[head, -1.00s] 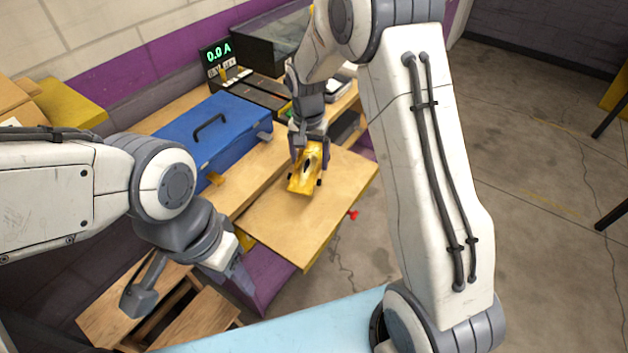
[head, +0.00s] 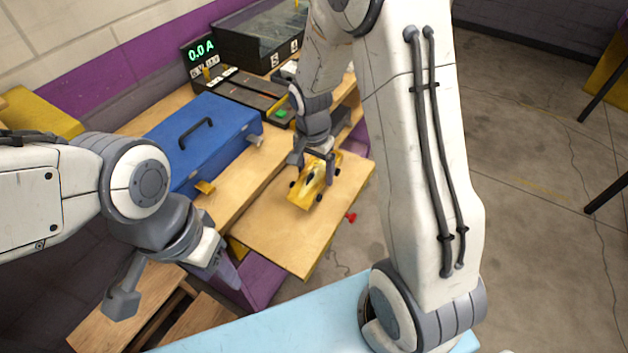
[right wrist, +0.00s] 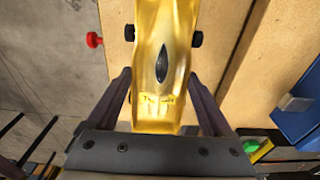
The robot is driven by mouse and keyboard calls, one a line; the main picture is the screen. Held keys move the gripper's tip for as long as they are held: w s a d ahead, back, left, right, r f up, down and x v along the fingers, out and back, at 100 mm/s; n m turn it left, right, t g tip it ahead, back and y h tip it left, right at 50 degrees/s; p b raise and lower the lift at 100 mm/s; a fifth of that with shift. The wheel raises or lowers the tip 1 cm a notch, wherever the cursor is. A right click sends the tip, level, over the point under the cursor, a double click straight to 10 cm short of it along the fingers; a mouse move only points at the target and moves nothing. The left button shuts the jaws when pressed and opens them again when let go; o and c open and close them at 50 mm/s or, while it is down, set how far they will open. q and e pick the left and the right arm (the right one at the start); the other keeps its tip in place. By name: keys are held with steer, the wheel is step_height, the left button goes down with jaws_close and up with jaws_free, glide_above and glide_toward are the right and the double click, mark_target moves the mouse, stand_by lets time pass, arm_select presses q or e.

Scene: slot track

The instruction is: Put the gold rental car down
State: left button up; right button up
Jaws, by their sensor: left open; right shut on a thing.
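The gold rental car (head: 308,190) is a shiny yellow-gold racer with black wheels. It is over the wooden pull-out board (head: 290,236), very low or resting on it; I cannot tell which. My right gripper (head: 315,160) is shut on its rear part from above. In the right wrist view the gold car (right wrist: 160,25) lies lengthwise between the fingers of my right gripper (right wrist: 162,80), with a dark oval canopy on top. My left gripper (head: 176,287) is open and empty, left of the board and apart from the car.
A blue toolbox (head: 196,142) with a black handle stands on the bench left of the board. Behind are a control unit with a green 0.0 A display (head: 204,48) and a glass-topped case (head: 262,38). A red knob (head: 350,217) sits at the board's right edge. The board's front is clear.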

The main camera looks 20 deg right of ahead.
mark_target(315, 182)
steer(key=shift+s+a+f, duration=0.15)
steer(key=shift+s+f, duration=0.05)
step_height(315, 182, down, 3)
steer(key=shift+f+p, duration=0.15)
steer(key=shift+p, duration=0.2)
steer(key=shift+f, duration=0.3)
steer(key=shift+f, duration=0.2)
steer(key=o, duration=1.3)
steer(key=shift+r, duration=0.1)
